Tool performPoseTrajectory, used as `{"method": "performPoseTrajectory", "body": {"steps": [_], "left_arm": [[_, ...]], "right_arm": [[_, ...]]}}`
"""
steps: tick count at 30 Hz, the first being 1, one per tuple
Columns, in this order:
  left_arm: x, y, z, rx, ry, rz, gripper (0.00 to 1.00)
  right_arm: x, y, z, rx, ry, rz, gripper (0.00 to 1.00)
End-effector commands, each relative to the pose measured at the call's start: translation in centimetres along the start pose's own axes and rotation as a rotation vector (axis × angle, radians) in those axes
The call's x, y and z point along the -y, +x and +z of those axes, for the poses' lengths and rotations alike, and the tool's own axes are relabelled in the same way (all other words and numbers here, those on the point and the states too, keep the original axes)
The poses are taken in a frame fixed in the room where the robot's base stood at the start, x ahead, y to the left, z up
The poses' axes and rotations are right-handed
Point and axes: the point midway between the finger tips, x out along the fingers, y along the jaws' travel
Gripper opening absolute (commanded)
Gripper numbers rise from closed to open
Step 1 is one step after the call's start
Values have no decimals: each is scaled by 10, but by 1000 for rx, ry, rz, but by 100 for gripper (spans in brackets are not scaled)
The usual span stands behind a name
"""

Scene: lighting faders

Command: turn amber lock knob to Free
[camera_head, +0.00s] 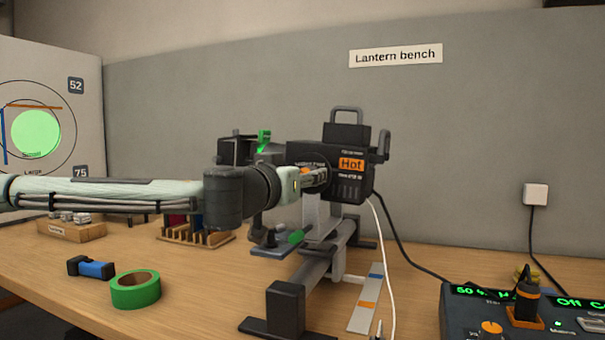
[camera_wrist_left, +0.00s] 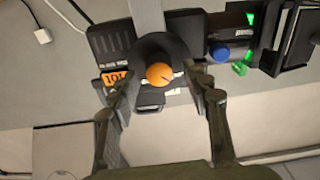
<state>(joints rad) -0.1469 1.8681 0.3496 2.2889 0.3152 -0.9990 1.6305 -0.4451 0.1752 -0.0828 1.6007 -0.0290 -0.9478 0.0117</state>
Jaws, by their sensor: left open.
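The amber knob (camera_wrist_left: 159,74) shows as a round orange cap with a dark mark, set in a dark round collar on the black lantern. The lantern (camera_head: 355,185) also shows in the head view, with an orange "Hot" label. My left gripper (camera_wrist_left: 161,80) is open, its fingers on either side of the knob in the wrist view. I cannot tell whether they touch it. In the head view the left gripper (camera_head: 318,178) is against the lantern's left side and hides the knob. The knob's setting is not readable. My right gripper is not in view.
The lantern stands on a grey rail (camera_head: 325,255) with black feet. Green tape (camera_head: 135,290) and a blue-and-black item (camera_head: 91,268) lie at left. A console (camera_head: 525,315) with another orange knob (camera_head: 491,327) stands at front right. Cables run behind the rail.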

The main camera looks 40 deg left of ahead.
Motion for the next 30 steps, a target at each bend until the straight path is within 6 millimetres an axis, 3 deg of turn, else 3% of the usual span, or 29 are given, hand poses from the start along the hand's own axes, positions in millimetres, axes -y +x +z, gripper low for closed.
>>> {"method": "performPoseTrajectory", "body": {"steps": [9,21,30], "left_arm": [[0,3,0,0,-1,1,48],[0,3,0,0,-1,0,0],[0,3,1,0,35,0,0]], "right_arm": [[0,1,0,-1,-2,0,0],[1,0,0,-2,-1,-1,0],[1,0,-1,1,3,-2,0]]}}
